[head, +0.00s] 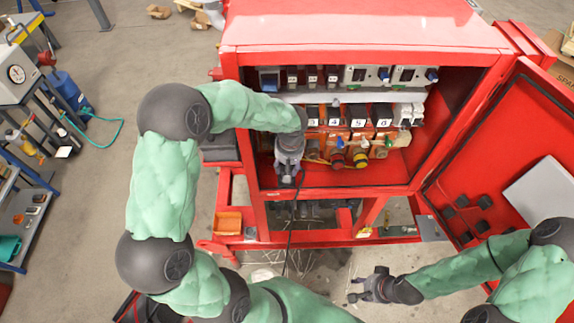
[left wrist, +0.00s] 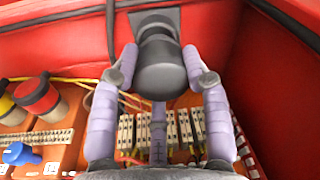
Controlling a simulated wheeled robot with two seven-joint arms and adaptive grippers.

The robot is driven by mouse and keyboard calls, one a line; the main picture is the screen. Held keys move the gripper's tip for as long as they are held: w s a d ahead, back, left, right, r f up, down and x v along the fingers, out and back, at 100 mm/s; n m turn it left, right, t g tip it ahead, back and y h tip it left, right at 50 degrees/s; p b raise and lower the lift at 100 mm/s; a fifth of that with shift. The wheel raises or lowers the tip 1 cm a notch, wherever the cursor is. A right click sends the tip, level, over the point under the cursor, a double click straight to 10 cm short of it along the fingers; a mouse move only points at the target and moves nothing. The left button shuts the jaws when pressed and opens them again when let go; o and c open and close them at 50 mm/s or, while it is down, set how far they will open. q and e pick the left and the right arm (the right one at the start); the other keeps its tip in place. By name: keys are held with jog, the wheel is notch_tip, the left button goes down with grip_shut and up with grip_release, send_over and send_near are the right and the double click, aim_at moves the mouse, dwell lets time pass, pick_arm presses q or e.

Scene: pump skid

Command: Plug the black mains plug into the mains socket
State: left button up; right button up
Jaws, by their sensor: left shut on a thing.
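My left gripper (head: 288,176) is inside the red cabinet, at the lower left of its opening. In the left wrist view its two fingers (left wrist: 160,72) are shut on the sides of the black plug (left wrist: 163,75). The plug has a wide round body and a narrower grey-black part beyond it. A black cable (head: 289,240) hangs below the gripper in the head view. Several outlets line the cabinet's upper row, including a blue one (head: 269,80); I cannot tell which is the mains socket. My right gripper (head: 352,290) is open and empty, low in front of the cabinet.
Numbered modules (head: 347,121) fill the middle row. The cabinet door (head: 510,135) stands open at the right. An orange bin (head: 228,222) sits on the lower frame.

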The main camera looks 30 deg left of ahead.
pick_arm(q)
jog(key=shift+f+b, duration=1.3)
jog(key=shift+b, duration=0.1)
dwell(0.4)
jog(key=o, duration=1.4)
jog(key=shift+c, duration=0.2)
jog(key=shift+r, duration=0.1)
jog(key=r, duration=0.4)
jog(key=d+r, duration=0.1)
jog(key=r, duration=0.6)
jog(key=shift+s+d+r, duration=0.15)
jog(key=shift+s+r, duration=0.1)
jog(key=shift+r, duration=0.15)
